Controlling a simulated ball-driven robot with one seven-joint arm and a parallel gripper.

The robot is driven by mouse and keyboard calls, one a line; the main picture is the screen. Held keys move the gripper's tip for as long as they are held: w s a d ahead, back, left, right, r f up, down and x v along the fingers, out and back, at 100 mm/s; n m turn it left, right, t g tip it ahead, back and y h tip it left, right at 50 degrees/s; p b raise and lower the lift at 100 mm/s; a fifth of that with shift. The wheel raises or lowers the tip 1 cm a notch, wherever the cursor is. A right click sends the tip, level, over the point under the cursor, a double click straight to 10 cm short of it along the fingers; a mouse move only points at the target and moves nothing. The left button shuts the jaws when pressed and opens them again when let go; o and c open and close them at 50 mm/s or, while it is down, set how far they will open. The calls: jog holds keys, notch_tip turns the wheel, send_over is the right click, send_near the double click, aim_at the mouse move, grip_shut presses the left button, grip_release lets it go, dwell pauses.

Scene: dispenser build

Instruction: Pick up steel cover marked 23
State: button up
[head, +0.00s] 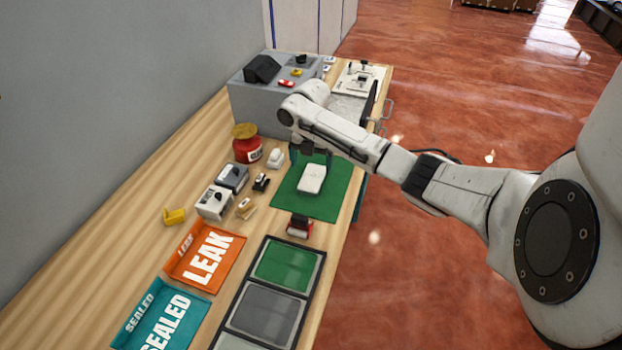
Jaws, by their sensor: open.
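A pale, rounded rectangular piece (311,179) lies on the green mat (335,194). It may be the steel cover, but no number 23 can be read on it. My gripper (310,160) is open and points down over the mat, its dark fingers at the far end of the pale piece. I cannot tell whether the fingers touch it. No other piece in view shows a readable 23.
Left of the mat stand a red jar (247,148) and several small devices. An orange LEAK tray (178,262) and a teal SEALED tray (133,318) lie nearer. A black-framed compartment tray (318,277) is at the front. A grey box (240,98) stands behind.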

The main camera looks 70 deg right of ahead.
aim_at(312, 178)
jog(key=shift+d+f+p, duration=0.2)
jog(key=shift+f+p, duration=0.25)
jog(key=shift+f, duration=2.5)
jog(key=shift+c, duration=0.4)
jog(key=c, duration=1.1)
jog(key=shift+r, duration=0.15)
